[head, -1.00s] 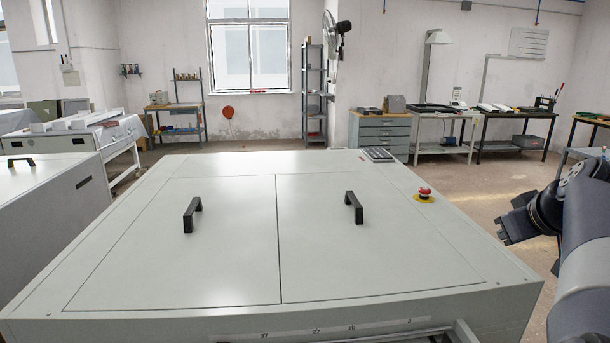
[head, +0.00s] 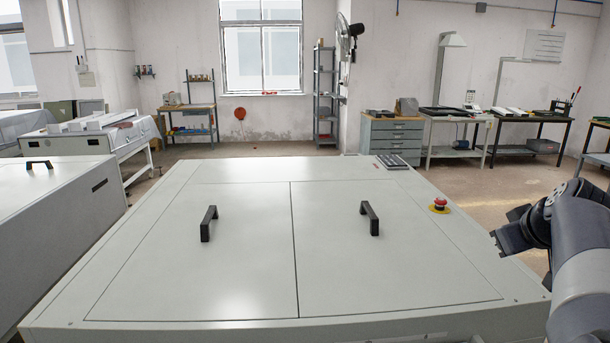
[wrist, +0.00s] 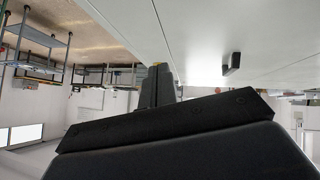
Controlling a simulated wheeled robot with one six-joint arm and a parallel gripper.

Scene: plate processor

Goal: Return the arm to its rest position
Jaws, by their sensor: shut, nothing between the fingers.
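My arm is folded at the right edge of the head view, with my gripper (head: 501,243) pointing left beside the right edge of the plate processor (head: 240,250). The gripper is dark and holds nothing. In the wrist view its fingers (wrist: 158,80) are together, beyond a dark part of my own wrist that fills the lower middle. The plate processor has a light grey flat top with two lid panels, each with a black handle; the left handle (head: 209,223) and right handle (head: 370,218) stand upright.
A red emergency stop button (head: 439,204) on a yellow base and a keypad (head: 391,161) sit on the processor's right side. Another grey machine (head: 50,220) stands at the left. Benches and a drawer cabinet (head: 391,142) line the back wall. Floor shows between them.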

